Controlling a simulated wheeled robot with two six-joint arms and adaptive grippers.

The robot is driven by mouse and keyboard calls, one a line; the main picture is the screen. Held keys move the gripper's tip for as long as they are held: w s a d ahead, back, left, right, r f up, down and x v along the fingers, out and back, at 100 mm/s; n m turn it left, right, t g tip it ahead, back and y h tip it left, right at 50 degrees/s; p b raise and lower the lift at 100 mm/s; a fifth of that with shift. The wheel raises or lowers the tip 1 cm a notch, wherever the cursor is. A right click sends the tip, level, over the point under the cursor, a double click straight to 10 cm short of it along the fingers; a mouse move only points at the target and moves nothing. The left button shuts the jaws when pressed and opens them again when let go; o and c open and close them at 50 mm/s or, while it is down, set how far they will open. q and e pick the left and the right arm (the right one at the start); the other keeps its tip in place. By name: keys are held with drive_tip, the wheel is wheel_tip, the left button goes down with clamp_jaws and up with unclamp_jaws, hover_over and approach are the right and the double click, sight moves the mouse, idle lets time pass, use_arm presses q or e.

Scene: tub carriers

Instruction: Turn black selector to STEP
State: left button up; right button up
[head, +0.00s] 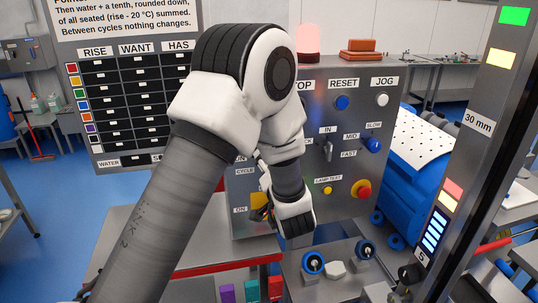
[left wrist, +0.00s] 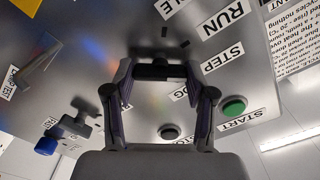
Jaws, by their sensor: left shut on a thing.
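The black selector (left wrist: 158,71) shows in the left wrist view on a grey metal panel, with labels STEP (left wrist: 222,57) and RUN (left wrist: 223,22) to its right. My left gripper (left wrist: 157,76) has its two fingers on either side of the selector, shut on it. Which label the selector points to I cannot tell. In the head view my own left arm hides the selector and most of the gripper, with the wrist low against the front of the control box (head: 325,90). My right gripper is not in view.
A green button (left wrist: 233,107) by START and a black button (left wrist: 170,132) are close to the fingers. A blue knob (left wrist: 46,145) and a lever (left wrist: 78,123) are farther left. In the head view, a red-and-yellow stop button (head: 362,189) is right of my wrist.

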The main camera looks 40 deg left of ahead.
use_arm(q)
drive_tip(key=shift+r+m, duration=0.1)
drive_tip(key=shift+m, duration=0.3)
drive_tip(key=o, duration=1.2)
drive_tip(key=shift+c, duration=0.2)
drive_tip(key=v, duration=0.7)
drive_tip(key=shift+d, duration=0.25)
drive_tip(key=shift+a, duration=0.15)
drive_tip(key=shift+s, duration=0.1)
